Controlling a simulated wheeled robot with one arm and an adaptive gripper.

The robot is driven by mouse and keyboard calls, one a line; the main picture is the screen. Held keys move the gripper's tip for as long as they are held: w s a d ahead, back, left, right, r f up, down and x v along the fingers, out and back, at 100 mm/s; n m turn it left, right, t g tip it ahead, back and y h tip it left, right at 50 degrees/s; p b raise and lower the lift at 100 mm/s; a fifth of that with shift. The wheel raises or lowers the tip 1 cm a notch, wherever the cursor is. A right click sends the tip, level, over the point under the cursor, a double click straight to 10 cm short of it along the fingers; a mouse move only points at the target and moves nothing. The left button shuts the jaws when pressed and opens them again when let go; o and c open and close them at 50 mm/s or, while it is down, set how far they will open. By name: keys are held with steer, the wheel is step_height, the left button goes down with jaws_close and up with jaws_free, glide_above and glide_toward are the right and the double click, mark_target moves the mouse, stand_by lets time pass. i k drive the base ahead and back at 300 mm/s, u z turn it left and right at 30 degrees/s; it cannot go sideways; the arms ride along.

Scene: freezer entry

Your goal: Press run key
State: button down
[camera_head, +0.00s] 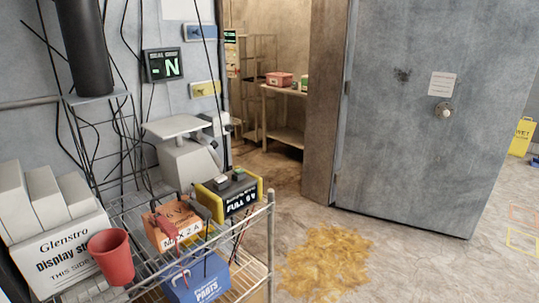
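I cannot pick out a key marked "run". A dark wall display (164,65) shows a green "-N" under a small heading. My gripper is not in view.
The wire cart (271,228) carries an orange box (168,238), a blue parts box (197,285) and a red cup (110,257). A large grey door (405,140) stands open at right. A yellow-brown patch (325,260) covers part of the floor. Cables hang at left.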

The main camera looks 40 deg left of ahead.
mark_target(239, 171)
steer(key=i, duration=3.2)
steer(key=u, duration=5)
steer(key=i, duration=0.95)
